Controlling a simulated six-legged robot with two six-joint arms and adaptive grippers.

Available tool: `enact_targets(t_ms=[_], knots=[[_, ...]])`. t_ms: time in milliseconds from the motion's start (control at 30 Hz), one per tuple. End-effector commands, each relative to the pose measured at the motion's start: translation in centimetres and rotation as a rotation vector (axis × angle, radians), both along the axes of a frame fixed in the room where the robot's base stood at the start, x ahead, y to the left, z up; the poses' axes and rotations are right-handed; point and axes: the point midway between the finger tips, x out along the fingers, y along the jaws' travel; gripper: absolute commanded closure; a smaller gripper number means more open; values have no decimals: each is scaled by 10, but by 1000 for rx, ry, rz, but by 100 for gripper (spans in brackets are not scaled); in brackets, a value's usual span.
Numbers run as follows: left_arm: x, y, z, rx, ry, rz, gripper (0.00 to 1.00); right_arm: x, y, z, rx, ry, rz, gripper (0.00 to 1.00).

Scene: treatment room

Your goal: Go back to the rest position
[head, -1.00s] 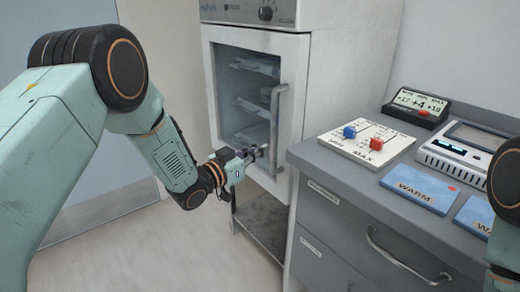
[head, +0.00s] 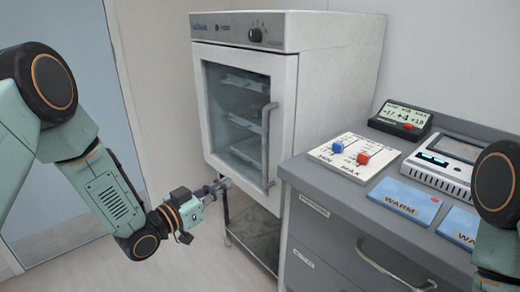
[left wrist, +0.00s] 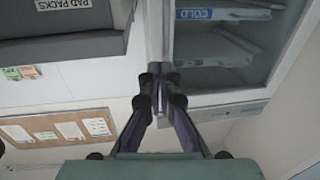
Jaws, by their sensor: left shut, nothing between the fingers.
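My left gripper (head: 222,185) is shut and empty. It is in front of the lower left of the white glass-door cabinet (head: 335,85), below the glass and left of the door handle (head: 267,145). Its shut fingers (left wrist: 160,78) show in the left wrist view, with nothing between them. My left arm comes in from the left, bent at the elbow. At the right edge of the head view only a part of my right arm shows; its gripper is out of frame.
The cabinet door looks closed, with shelves behind its glass (head: 237,105). A grey counter (head: 330,190) at the right bears a slider board (head: 345,172), a small display (head: 402,117), a white device (head: 440,165) and blue WARM packs (head: 405,198). Floor (head: 130,265) shows at lower left.

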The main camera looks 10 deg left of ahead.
Motion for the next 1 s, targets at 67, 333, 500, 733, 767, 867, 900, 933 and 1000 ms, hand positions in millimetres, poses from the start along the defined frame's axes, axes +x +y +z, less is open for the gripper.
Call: enact_targets(t_ms=[67, 333, 500, 733, 767, 867, 900, 933, 1000], knots=[[1, 3, -8, 12, 33, 15, 100, 0, 0, 0, 0, 0, 0, 100], [-74, 19, -132, 78, 584, 240, 100, 0, 0, 0, 0, 0, 0, 100], [-165, 20, -198, 142, 928, 334, 100, 0, 0, 0, 0, 0, 0, 100], [-304, 24, -243, 258, 1329, 432, 100, 0, 0, 0, 0, 0, 0, 100], [-320, 25, -245, 273, 1369, 441, 100, 0, 0, 0, 0, 0, 0, 100], [-364, 26, -249, 325, 1470, 457, 100, 0, 0, 0, 0, 0, 0, 100], [-377, 27, -250, 342, 1496, 459, 100, 0, 0, 0, 0, 0, 0, 100], [-385, 26, -251, 356, 1510, 451, 100, 0, 0, 0, 0, 0, 0, 100], [-397, 25, -254, 380, 1531, 437, 100, 0, 0, 0, 0, 0, 0, 100]])
